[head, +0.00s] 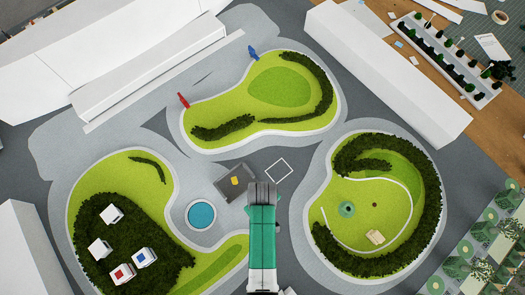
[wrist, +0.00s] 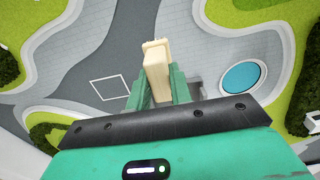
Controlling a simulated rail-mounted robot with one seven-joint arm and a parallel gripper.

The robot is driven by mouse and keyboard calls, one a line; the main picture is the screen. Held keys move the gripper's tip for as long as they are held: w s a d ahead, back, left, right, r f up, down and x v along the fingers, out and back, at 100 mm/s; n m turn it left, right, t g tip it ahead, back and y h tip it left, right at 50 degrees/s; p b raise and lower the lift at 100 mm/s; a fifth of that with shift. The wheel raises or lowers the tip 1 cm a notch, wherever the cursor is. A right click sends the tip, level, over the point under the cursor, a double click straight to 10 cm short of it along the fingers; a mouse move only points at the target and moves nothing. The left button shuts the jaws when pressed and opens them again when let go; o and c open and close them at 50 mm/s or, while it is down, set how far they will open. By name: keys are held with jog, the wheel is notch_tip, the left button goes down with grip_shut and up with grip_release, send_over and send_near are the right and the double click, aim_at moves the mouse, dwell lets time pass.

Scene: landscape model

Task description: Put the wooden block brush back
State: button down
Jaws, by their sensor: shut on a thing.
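The wooden block brush (wrist: 156,60), a pale beige block, is in the wrist view between the two green fingers of my gripper (wrist: 158,88). My gripper is shut on it, and the block sticks out past the fingertips. In the head view my gripper (head: 262,192) is seen from above, and the block is hidden beneath it. The gripper is just right of a dark grey square tray (head: 225,190) with a small yellow thing (head: 235,181) on it. Whether the block touches the ground cannot be told.
A white square outline (head: 279,171) is marked on the grey paving at the gripper's upper right. A round blue pond (head: 201,214) is to the left. Long white buildings (head: 390,75) stand beyond.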

jog(key=shift+f+b, duration=2.65)
jog(key=shift+f, duration=1.2)
jog(key=shift+f, duration=0.25)
jog(key=c, duration=1.2)
grip_release()
jog(key=shift+r, duration=0.15)
